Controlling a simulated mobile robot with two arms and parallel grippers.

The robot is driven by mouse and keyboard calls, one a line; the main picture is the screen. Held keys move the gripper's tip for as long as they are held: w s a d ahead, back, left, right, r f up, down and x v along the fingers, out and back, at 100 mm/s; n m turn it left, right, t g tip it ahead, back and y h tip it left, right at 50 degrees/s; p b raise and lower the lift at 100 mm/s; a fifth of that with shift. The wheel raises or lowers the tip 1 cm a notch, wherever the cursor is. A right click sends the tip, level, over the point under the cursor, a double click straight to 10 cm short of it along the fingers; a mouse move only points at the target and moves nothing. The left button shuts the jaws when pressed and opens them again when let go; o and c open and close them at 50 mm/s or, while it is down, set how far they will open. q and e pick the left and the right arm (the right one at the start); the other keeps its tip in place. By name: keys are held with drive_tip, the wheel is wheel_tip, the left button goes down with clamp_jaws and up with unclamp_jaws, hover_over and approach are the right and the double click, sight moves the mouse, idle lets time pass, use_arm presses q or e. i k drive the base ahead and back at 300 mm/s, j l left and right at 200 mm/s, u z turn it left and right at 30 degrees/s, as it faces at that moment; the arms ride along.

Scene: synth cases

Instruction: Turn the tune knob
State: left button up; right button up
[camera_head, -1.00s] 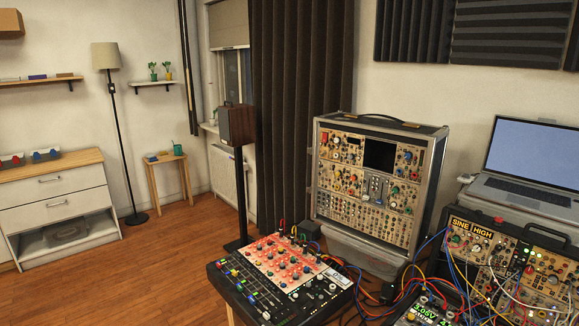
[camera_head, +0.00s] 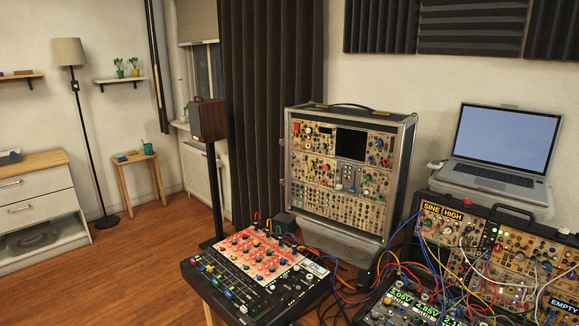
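Several knobbed devices are in the head view, and I cannot tell which knob is the tune knob. A synth case (camera_head: 480,250) at the right has a "SINE HIGH" label (camera_head: 442,211) and an "EMPTY" label (camera_head: 564,306), with patch cables across its panel. A smaller unit with lit voltage readouts (camera_head: 401,297) is in front of it. A tall upright synth case (camera_head: 343,175) stands behind, full of small knobs. A mixer (camera_head: 262,272) with a red-orange panel lies at the lower middle. Neither of my grippers is in view.
An open laptop (camera_head: 503,143) sits on a light case behind the labelled synth case. A speaker (camera_head: 207,119) on a stand is left of the curtain. Drawers (camera_head: 40,200), a floor lamp (camera_head: 69,52) and a stool (camera_head: 138,158) are at the left. Bare wooden floor lies between them and the mixer.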

sight(449, 229)
drive_tip(key=z, duration=1.35)
